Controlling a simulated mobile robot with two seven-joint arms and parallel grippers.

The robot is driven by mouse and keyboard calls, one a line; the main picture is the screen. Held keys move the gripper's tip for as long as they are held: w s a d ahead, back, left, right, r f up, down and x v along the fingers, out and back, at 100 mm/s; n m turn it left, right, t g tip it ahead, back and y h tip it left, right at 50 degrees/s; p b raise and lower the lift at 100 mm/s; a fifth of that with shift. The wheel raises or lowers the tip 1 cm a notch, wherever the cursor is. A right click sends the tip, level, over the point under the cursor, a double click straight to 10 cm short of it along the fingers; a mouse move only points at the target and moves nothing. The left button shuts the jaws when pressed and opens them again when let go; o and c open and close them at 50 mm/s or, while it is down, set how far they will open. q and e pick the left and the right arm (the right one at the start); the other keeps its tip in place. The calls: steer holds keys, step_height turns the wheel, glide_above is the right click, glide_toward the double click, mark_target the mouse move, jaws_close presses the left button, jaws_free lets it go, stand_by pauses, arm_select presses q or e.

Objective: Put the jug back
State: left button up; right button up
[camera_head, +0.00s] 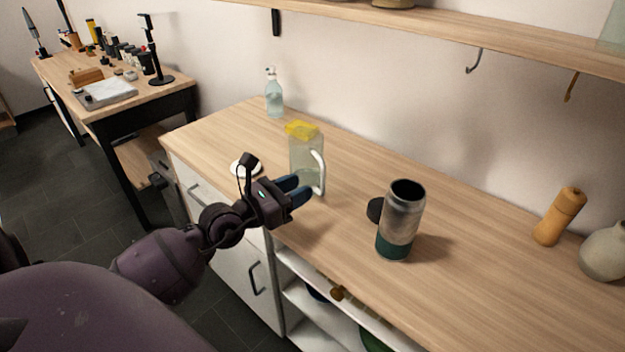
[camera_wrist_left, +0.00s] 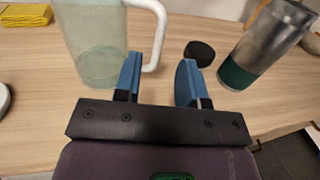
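The jug (camera_head: 306,165) is tall, translucent and pale green, with a white handle. It stands upright on the wooden counter (camera_head: 335,245). In the left wrist view the jug (camera_wrist_left: 95,45) is ahead and to the left, its top cut off by the frame. My left gripper (camera_head: 302,190) is by the handle side of the jug. In the left wrist view its two blue fingers (camera_wrist_left: 160,80) are apart with nothing gripped. The lower handle shows just right of the left finger; I cannot tell whether it lies between the fingers. My right gripper is not in view.
A steel tumbler with a green base (camera_head: 401,222) and a black lid (camera_head: 376,210) stand right of the gripper. A yellow cloth or sponge (camera_wrist_left: 25,14) lies beyond the jug. A bottle (camera_head: 273,95), a white dish (camera_head: 238,168) and a shelf with hooks (camera_head: 450,32) are nearby.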

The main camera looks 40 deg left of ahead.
arm_select(q)
steer(key=v, duration=0.2)
steer(key=shift+s, duration=0.3)
steer(key=shift+s+f+n, duration=0.15)
steer(key=shift+s+n, duration=0.15)
steer(key=shift+n, duration=0.1)
steer(key=s+d+f+m+g+y, duration=0.2)
steer(key=s+f+m, duration=0.6)
steer(key=m, duration=0.9)
steer(key=s+d+f+m+g+y, duration=0.3)
steer(key=s+d+f+m, duration=0.4)
steer(key=f+m, duration=0.7)
steer(key=s+m+g, duration=0.1)
steer(key=s+m, duration=0.1)
steer(key=m, duration=0.1)
steer(key=shift+f+m+g, duration=0.3)
steer(key=shift+f+m, duration=0.05)
steer(key=shift+m, duration=0.05)
